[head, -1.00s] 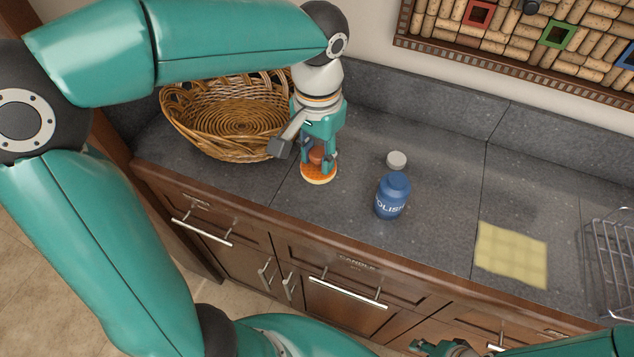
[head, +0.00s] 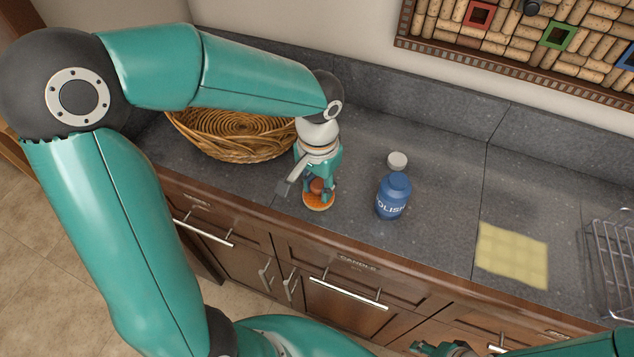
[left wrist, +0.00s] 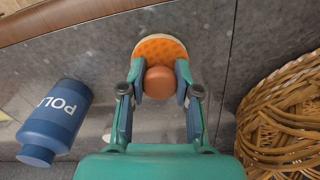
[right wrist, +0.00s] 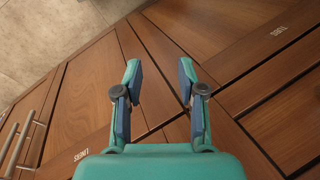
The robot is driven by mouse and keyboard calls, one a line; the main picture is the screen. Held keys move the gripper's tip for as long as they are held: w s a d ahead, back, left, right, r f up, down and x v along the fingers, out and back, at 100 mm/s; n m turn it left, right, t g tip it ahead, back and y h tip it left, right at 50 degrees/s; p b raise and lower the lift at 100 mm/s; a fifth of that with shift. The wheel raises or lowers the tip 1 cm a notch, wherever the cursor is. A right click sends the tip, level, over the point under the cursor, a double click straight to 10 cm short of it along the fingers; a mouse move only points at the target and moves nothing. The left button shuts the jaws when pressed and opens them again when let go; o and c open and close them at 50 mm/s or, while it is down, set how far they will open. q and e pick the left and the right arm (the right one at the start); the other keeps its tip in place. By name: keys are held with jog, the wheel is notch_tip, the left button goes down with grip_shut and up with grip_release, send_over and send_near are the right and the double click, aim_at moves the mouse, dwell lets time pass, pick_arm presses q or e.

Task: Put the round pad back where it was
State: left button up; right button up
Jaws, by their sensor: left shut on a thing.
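The round pad (head: 317,201) has an orange textured face, a pale underside rim and a brown knob. My left gripper (head: 321,188) is shut on the knob, with the pad below the fingers near the counter's front edge. In the left wrist view the pad (left wrist: 160,46) sits beyond the fingertips, with the knob between them. I cannot tell whether the pad touches the counter or hangs just above it. My right gripper (right wrist: 158,80) is open and empty, in front of the wooden cabinet fronts.
A wicker basket (head: 235,143) stands at the back left. A blue polish bottle (head: 394,198) stands right of the pad, with a whitish cap (head: 397,161) behind it. A yellow cloth (head: 512,256) and a wire rack (head: 612,265) lie farther right. Counter between pad and bottle is clear.

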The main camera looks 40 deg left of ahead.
aim_at(318, 184)
pick_arm(q)
jog(key=o, duration=1)
jog(key=shift+f, duration=0.1)
notch_tip(318, 184, up, 12)
jog(key=shift+r, duration=0.15)
